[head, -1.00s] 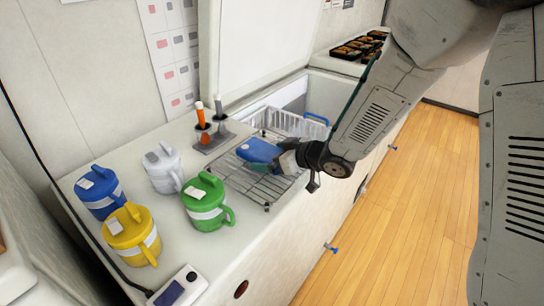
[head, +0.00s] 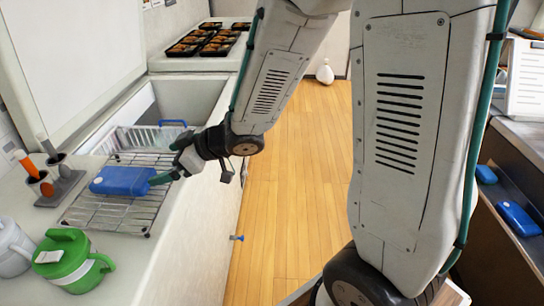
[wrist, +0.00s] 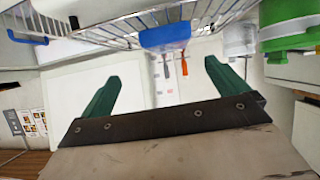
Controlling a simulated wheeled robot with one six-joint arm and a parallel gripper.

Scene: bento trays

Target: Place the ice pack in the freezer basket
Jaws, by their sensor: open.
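The blue ice pack (head: 122,181) lies flat on a wire rack (head: 100,217) on the counter. My gripper (head: 160,179) is at the right end of the ice pack, open, with its green fingers pointing towards it. In the wrist view the open fingers (wrist: 160,72) are spread with nothing between them, and the ice pack (wrist: 165,37) shows beyond the tips. I cannot tell whether a finger touches it. The white wire freezer basket (head: 122,140), with a blue handle (head: 172,123), sits behind the rack at the open freezer; it also shows in the wrist view (wrist: 62,24).
A green jug (head: 66,262) and a grey-white jug (head: 12,250) stand front left. A holder (head: 60,190) with an orange-handled tool stands left of the rack. Bento trays (head: 205,42) lie at the back. More blue packs (head: 518,218) lie on a right shelf.

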